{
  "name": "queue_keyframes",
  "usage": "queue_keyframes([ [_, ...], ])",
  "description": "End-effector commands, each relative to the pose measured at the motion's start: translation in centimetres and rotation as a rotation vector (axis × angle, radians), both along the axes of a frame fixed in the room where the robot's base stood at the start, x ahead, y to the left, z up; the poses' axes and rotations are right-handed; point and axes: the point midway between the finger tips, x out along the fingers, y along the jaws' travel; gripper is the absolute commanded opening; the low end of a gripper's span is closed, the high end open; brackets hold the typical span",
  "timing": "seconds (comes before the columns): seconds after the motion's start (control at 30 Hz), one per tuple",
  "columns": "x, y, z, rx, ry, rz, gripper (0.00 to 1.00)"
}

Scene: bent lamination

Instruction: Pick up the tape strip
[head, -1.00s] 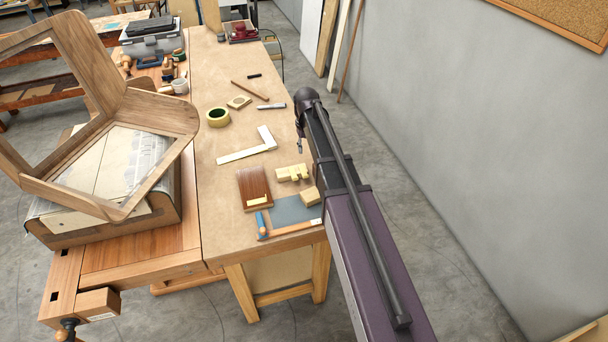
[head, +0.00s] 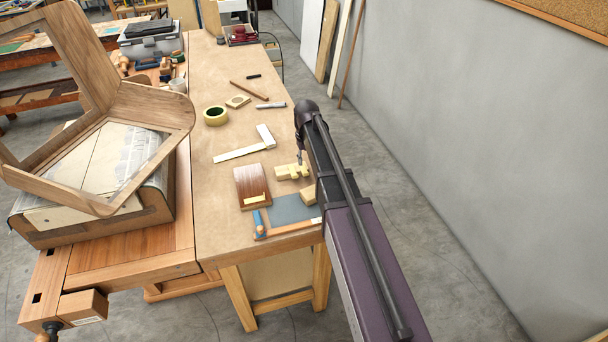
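A short pale yellow strip (head: 255,199), which looks like the tape strip, lies across the near end of a brown wood panel (head: 249,178) on the light workbench. My gripper (head: 300,160) shows only as a small dark tip hanging under the end of my arm. In the picture it is above and right of the strip, just over the pale yellow notched blocks (head: 291,172), apart from the strip. The arm hides much of it, and its fingers are too small to tell open from shut. A roll of tape (head: 215,115) lies farther back.
A wooden block (head: 308,196), a grey-blue sheet (head: 290,209) and a blue-handled tool (head: 260,223) crowd the bench's near right corner. A white square (head: 245,150) lies behind the panel. A bent-wood frame (head: 150,115) stands left. Bench space left of the panel is clear.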

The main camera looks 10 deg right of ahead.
Motion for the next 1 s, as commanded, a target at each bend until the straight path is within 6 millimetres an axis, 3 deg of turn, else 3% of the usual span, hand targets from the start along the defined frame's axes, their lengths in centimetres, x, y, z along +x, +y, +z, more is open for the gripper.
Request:
queue_keyframes([
  [0.57,0.0,0.0,-0.5,0.0,0.0,0.0,0.4],
  [1.0,-0.3,-0.1,-3.6,0.0,0.0,0.0,0.4],
])
